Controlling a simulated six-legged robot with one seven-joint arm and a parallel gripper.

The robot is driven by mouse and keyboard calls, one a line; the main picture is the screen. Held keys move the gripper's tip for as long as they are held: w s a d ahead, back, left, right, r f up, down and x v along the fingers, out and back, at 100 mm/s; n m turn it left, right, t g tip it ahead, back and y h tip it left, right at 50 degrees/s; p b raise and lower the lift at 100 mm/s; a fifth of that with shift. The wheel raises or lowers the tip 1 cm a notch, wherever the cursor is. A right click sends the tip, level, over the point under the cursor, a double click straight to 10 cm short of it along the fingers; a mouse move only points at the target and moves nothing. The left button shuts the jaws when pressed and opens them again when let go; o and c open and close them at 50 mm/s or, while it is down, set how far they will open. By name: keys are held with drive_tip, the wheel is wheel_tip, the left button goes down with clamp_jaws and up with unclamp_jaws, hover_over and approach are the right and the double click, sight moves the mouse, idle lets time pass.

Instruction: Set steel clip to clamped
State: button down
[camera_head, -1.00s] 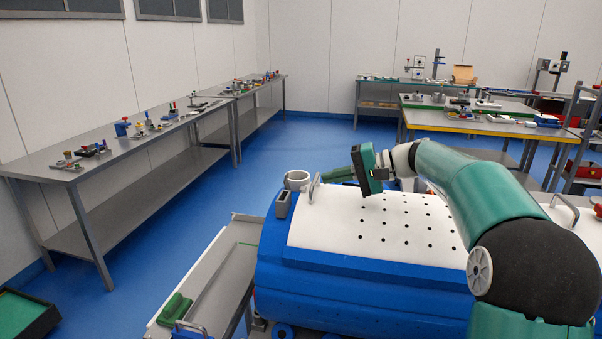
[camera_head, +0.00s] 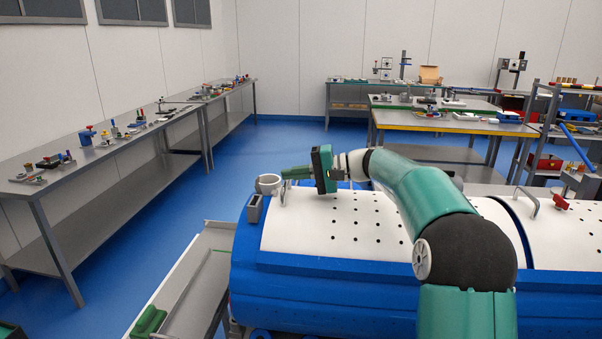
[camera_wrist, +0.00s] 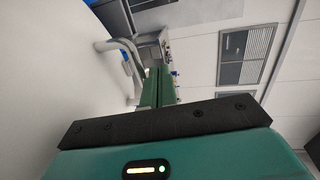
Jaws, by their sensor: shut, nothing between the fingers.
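No steel clip can be made out; the small parts on the benches are too small to tell apart. My gripper (camera_head: 296,172) is held out to the left over the white perforated deck of my body, with its green fingers together and nothing between them. In the wrist view my gripper (camera_wrist: 158,85) shows its two green fingers side by side, pointing away past a bent metal handle. It is far from every bench.
A long grey bench (camera_head: 107,152) with several small fixtures runs along the left wall. A yellow-edged table (camera_head: 450,124) stands at the back right, a shelf rack (camera_head: 528,130) to its right. Blue floor (camera_head: 130,255) is open between the left bench and my body.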

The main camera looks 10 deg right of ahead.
sight(258, 177)
drive_tip(key=x, duration=0.5)
drive_tip(key=shift+a, duration=0.3)
drive_tip(key=shift+w+a+r+g+h, duration=0.15)
drive_tip(key=shift+a+h, duration=0.1)
drive_tip(key=shift+h, duration=0.15)
drive_tip(key=shift+w+a+r+g+h, duration=0.15)
drive_tip(key=shift+a+h, duration=0.1)
drive_tip(key=shift+h, duration=0.15)
drive_tip(key=shift+s+a, duration=0.1)
drive_tip(key=a+h, duration=0.1)
drive_tip(key=h, duration=0.2)
drive_tip(key=shift+a+r+g, duration=0.15)
drive_tip(key=shift+a+g, duration=0.25)
drive_tip(key=a+h, duration=0.1)
drive_tip(key=h, duration=0.1)
drive_tip(key=w+a+g+h, duration=0.1)
drive_tip(key=h, duration=0.1)
drive_tip(key=shift+a+f, duration=0.2)
drive_tip(key=shift+w+a+f, duration=0.2)
drive_tip(key=shift+a+f, duration=0.2)
drive_tip(key=shift+a, duration=0.25)
drive_tip(key=shift+w+a+f, duration=0.2)
drive_tip(key=shift+a+f, duration=0.2)
drive_tip(key=shift+a, duration=0.3)
drive_tip(key=shift+a+f, duration=0.1)
